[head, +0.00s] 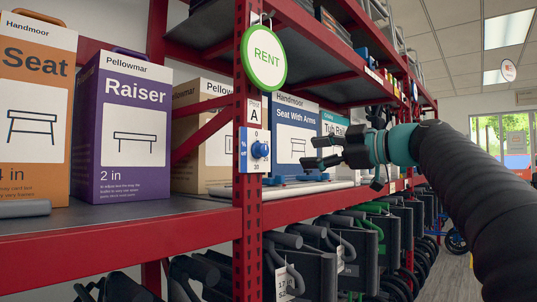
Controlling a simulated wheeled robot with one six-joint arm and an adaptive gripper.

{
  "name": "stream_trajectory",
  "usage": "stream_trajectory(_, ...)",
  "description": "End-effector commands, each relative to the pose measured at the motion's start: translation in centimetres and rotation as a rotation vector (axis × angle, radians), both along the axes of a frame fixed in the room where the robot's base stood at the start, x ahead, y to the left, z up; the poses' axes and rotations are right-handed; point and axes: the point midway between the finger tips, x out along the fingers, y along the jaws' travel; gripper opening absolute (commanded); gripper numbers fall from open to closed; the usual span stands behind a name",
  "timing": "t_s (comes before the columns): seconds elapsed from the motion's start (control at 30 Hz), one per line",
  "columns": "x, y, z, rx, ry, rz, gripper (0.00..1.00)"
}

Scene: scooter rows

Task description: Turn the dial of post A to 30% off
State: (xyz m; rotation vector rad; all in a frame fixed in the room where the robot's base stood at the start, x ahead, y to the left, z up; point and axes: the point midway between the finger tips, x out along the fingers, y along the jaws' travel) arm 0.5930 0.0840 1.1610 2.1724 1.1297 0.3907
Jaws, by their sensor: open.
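The dial (260,150) of post A is a round blue knob on a small white and blue plate (247,163). The plate has a "0" mark at the top and "30" at the bottom, with a "%" sign at its left. The knob's pointer is too small to read.
Boxes, including a purple Raiser box (124,127) and a blue Seat With Arms box (296,135), stand on the red shelf (120,240). Folded scooters or walkers (335,250) fill the space below. An aisle lies at the right.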

Motion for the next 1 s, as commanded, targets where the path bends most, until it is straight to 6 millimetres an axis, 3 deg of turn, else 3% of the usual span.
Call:
stream_trajectory(0.27, 1.1, 1.1, 1.2, -0.004, -0.065, 0.021, 0.60)
stream_trajectory(0.8, 6.5, 9.0, 1.3, -0.003, -0.062, 0.020, 0.60)
stream_trajectory(1.0, 7.7, 10.7, 1.2, -0.005, -0.063, 0.019, 0.60)
